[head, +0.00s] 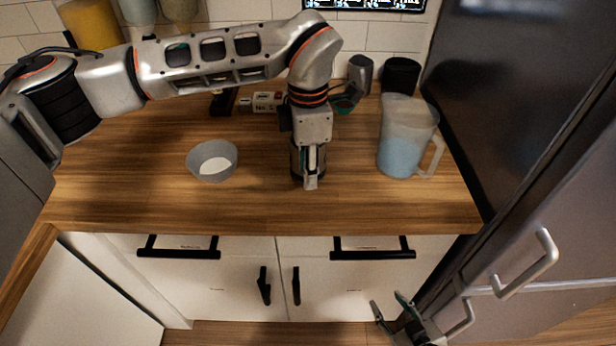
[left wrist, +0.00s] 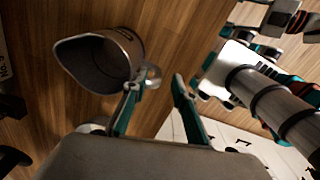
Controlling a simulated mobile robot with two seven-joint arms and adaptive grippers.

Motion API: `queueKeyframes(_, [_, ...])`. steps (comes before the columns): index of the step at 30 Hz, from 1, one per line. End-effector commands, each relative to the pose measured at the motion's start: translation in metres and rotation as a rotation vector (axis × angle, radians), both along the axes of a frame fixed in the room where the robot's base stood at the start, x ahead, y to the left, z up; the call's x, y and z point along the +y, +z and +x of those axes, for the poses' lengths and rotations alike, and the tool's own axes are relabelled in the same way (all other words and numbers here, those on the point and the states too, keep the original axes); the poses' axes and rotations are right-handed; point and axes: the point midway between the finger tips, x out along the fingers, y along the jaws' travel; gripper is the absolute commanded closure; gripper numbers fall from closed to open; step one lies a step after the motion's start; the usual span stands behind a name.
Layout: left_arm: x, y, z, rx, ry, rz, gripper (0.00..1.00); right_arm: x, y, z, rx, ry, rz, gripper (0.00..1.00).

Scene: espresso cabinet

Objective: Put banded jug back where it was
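A steel jug (left wrist: 105,62), which I take to be the banded jug, stands on the wooden counter (head: 140,180). In the head view it is mostly hidden behind my left gripper (head: 312,182). In the left wrist view, my left gripper (left wrist: 155,83) has its fingers apart, with one fingertip beside the jug's small handle (left wrist: 153,76). I cannot tell whether they touch. A dark band shows near the jug's rim. My right gripper (head: 389,300) is open and empty, low in front of the cabinet.
A grey bowl (head: 212,160) stands left of the jug, a clear pitcher with blue contents (head: 403,150) to the right. A small metal vessel (head: 360,72), a black cup (head: 400,75) and a "No.5" box (head: 264,102) stand behind. Free counter lies between bowl and jug.

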Motion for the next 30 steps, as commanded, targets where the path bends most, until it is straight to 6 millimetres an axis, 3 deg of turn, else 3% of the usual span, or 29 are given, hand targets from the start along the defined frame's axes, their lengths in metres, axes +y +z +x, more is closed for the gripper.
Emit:
queueKeyframes(6, [0.0,0.048,0.001,-0.005,0.0,0.0,0.73,0.0,-0.007,-0.001,0.002,-0.001,0.0,0.6])
queueKeyframes(12, [0.0,0.079,-0.001,-0.003,0.001,0.001,0.73,0.0,-0.009,-0.001,0.002,0.0,0.001,0.6])
queueKeyframes(18, [0.0,0.092,-0.001,0.0,0.0,0.001,0.73,0.0,-0.009,0.0,0.001,-0.001,0.0,0.6])
queueKeyframes(30, [0.0,0.093,-0.002,0.001,0.0,0.001,0.73,0.0,-0.008,0.0,-0.002,0.0,0.001,0.6])
